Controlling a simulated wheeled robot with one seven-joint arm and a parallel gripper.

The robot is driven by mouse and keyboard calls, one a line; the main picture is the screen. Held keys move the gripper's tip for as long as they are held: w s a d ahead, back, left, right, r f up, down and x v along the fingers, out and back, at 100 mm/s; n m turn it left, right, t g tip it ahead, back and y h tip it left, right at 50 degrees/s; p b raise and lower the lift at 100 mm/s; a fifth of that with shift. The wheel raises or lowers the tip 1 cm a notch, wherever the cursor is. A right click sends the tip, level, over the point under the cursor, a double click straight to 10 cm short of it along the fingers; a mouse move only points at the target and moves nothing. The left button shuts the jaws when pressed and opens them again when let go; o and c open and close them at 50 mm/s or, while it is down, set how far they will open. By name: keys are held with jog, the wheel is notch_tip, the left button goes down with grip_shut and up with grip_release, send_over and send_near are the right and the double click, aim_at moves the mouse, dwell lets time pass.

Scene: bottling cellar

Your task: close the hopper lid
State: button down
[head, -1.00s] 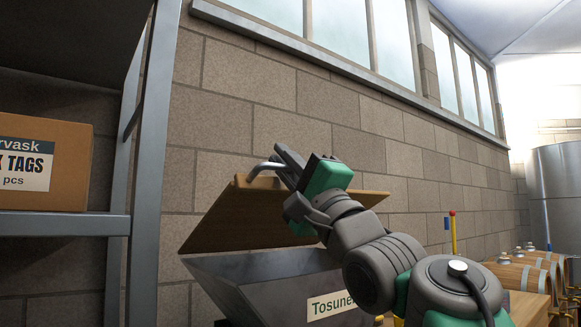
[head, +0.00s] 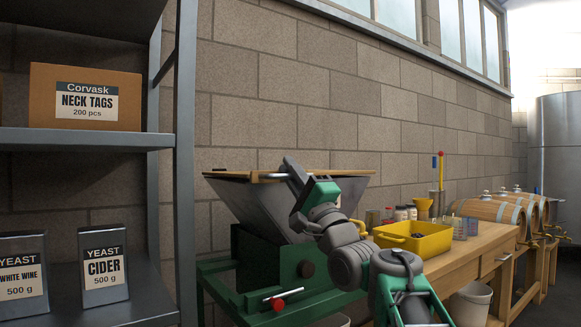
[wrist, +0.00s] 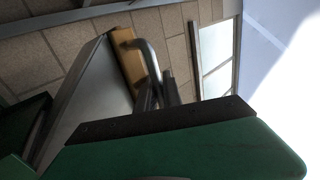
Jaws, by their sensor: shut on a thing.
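The hopper is a grey tapered bin (head: 257,203) on a green machine frame. Its wooden lid (head: 344,174) lies about level across the top in the head view, showing as a thin edge; I cannot tell whether a small gap is left at the rim. In the wrist view the lid (wrist: 128,62) is a wooden strip along the grey hopper wall (wrist: 92,100). The lid's bent metal handle (wrist: 152,58) runs down to my fingers. My gripper (head: 290,168) is shut on the handle at the lid's front edge; its fingers also show in the wrist view (wrist: 158,92).
A metal shelf (head: 90,141) with a cardboard box (head: 85,97) and yeast packs (head: 104,266) stands at left.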

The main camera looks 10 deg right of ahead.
jog(key=shift+s+a+r+y, duration=0.1)
jog(key=shift+s+r+y, duration=0.2)
jog(key=shift+s, duration=0.05)
jog(key=c, duration=1.8)
grip_release()
jog(key=shift+s, duration=0.15)
jog(key=shift+w+f, duration=0.2)
